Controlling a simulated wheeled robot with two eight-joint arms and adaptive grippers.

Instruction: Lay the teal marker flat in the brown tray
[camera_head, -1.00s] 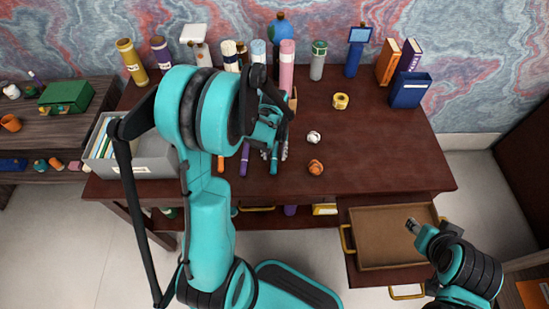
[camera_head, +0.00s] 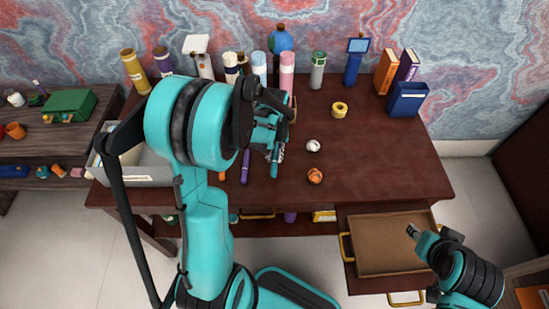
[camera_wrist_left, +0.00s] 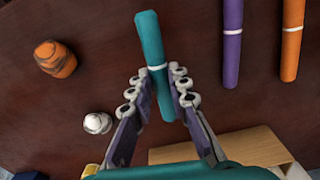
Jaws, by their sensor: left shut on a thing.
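The teal marker (camera_head: 274,170) is at the desk's front middle; it also shows in the left wrist view (camera_wrist_left: 153,42). My left gripper (camera_head: 277,151) is shut on it, with a finger on each side of its body in the left wrist view (camera_wrist_left: 165,85). I cannot tell whether the marker touches the desk. The brown tray (camera_head: 388,262) is the empty, shallow space at the lower right, at the desk's front edge, with yellow handles. My right gripper (camera_head: 413,231) is over the tray's right part; its fingers are too small to judge.
A purple marker (camera_wrist_left: 232,45) and an orange marker (camera_wrist_left: 292,40) lie beside the teal one. A white ball (camera_head: 313,145), an orange lump (camera_head: 315,176) and yellow tape (camera_head: 340,109) lie to the right. Bottles and books line the back. The desk's right part is clear.

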